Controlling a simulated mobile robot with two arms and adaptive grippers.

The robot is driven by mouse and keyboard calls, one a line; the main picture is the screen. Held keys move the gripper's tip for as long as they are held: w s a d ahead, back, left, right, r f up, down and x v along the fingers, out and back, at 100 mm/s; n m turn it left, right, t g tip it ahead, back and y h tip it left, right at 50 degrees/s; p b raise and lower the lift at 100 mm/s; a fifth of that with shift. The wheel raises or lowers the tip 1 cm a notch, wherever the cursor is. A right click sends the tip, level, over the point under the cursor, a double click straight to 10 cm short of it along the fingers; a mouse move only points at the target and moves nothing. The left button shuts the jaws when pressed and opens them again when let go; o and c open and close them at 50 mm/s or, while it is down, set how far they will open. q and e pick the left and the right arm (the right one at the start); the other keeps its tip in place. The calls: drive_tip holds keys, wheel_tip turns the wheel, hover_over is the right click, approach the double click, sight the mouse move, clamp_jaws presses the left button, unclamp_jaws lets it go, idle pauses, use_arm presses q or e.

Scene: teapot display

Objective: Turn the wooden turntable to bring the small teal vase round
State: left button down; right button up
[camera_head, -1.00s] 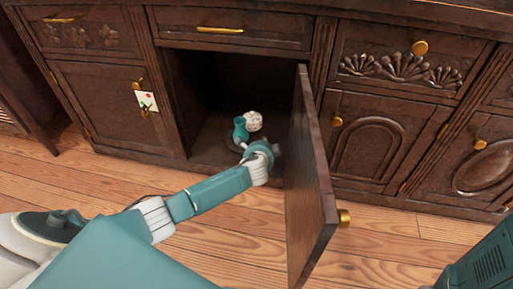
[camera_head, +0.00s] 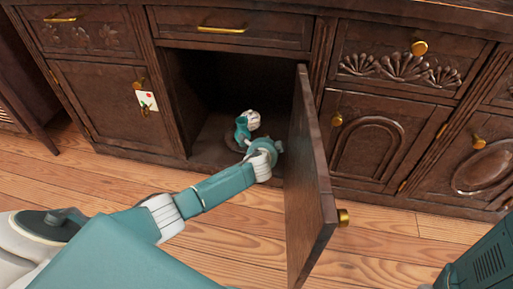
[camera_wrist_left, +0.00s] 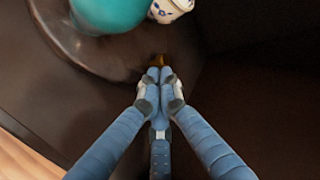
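The dark wooden turntable (camera_wrist_left: 62,38) lies inside the open cabinet. Its round rim shows in the left wrist view. A teal vessel (camera_head: 242,131) stands on it, also in the left wrist view (camera_wrist_left: 108,14); I cannot tell if it is the small vase. A white piece with blue pattern (camera_wrist_left: 168,9) stands beside it. My left gripper (camera_wrist_left: 160,76) is low inside the cabinet at the turntable's edge. Its fingers are together, with their tips at a small brass knob (camera_wrist_left: 157,60). I cannot tell whether they pinch it. My right gripper is out of view.
The open cabinet door (camera_head: 308,180) stands out to the right of my left arm. The cabinet's left side wall (camera_head: 180,105) bounds the opening. The cabinet floor right of the turntable looks clear. A card (camera_head: 147,100) hangs on the closed left door.

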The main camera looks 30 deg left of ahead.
use_arm(q)
drive_tip(key=v, duration=1.2)
